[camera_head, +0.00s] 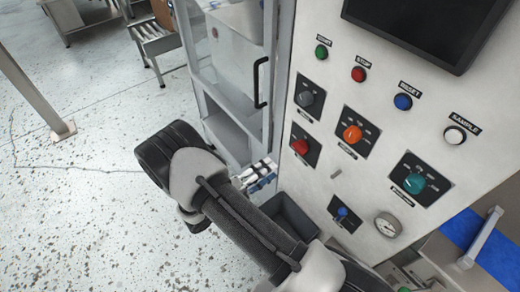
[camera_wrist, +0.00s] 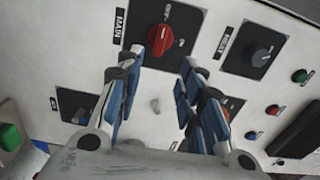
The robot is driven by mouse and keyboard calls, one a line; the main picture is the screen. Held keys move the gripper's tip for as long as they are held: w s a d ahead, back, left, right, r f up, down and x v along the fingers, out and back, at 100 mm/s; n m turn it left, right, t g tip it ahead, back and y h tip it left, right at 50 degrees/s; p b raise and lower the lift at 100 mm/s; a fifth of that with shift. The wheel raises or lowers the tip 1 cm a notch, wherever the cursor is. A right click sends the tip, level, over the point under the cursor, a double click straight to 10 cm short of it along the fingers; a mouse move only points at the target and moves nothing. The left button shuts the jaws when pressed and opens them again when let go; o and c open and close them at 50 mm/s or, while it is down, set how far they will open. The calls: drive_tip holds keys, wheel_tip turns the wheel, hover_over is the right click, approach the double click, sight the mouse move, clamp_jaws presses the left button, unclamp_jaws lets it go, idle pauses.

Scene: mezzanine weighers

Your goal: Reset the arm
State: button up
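My arm reaches across the lower middle of the head view. My gripper (camera_head: 258,176) is in front of the cabinet, just left of the control panel (camera_head: 378,108). In the wrist view my gripper (camera_wrist: 163,58) is open, its blue-padded fingers apart with nothing between them. The panel lies beyond the fingers. A red knob (camera_wrist: 160,40) labelled MAIN shows above the gap between the fingertips. It also shows in the head view (camera_head: 301,147). Whether the fingers touch the panel is unclear.
Speckled floor (camera_head: 75,200) at left is open.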

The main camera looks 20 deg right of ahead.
drive_tip(key=s+d+r+m+g+y, duration=0.2)
drive_tip(key=s+r+m+g+y, duration=0.25)
drive_tip(key=r+m, duration=0.55)
drive_tip(key=s+d+r+m+g+y, duration=0.35)
drive_tip(key=s+r+m, duration=0.3)
drive_tip(key=m, duration=0.45)
drive_tip(key=s+a+r+m+t+y+b, duration=0.2)
drive_tip(key=s+a+r+m+t+y, duration=0.4)
drive_tip(key=m, duration=1.3)
drive_tip(key=s+a+r+y, duration=0.2)
drive_tip(key=s+r+y, duration=0.1)
drive_tip(key=s, duration=0.1)
drive_tip(key=shift+r+t, duration=0.3)
drive_tip(key=shift+r, duration=0.1)
drive_tip(key=shift+a, duration=0.1)
drive_tip(key=shift+c, duration=0.4)
